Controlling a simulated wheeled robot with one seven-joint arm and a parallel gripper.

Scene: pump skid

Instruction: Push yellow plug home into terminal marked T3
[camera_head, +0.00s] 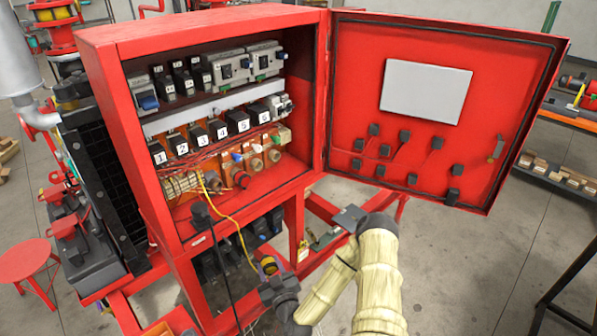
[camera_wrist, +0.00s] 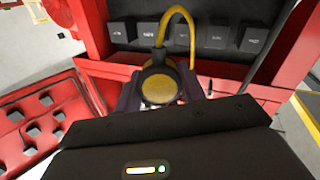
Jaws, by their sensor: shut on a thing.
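The yellow plug (camera_wrist: 160,82) has a dark round end and a yellow cable rising from it. It sits between the fingers of my gripper (camera_wrist: 160,98), which is shut on it. In the head view my gripper (camera_head: 268,268) holds the plug below and in front of the open red cabinet (camera_head: 190,235), near its lower frame. The yellow cable (camera_head: 236,226) runs up from the plug into the cabinet's lower left. A row of sockets and fittings (camera_head: 250,160) lies low inside the cabinet. The T3 marking cannot be read in either view.
The cabinet door (camera_head: 440,110) stands open to the right. A black cable (camera_head: 215,245) hangs from the cabinet's front edge. Numbered black modules (camera_head: 198,137) fill the middle row. Red frame rails surround my gripper low down. A red stool (camera_head: 28,262) stands at left.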

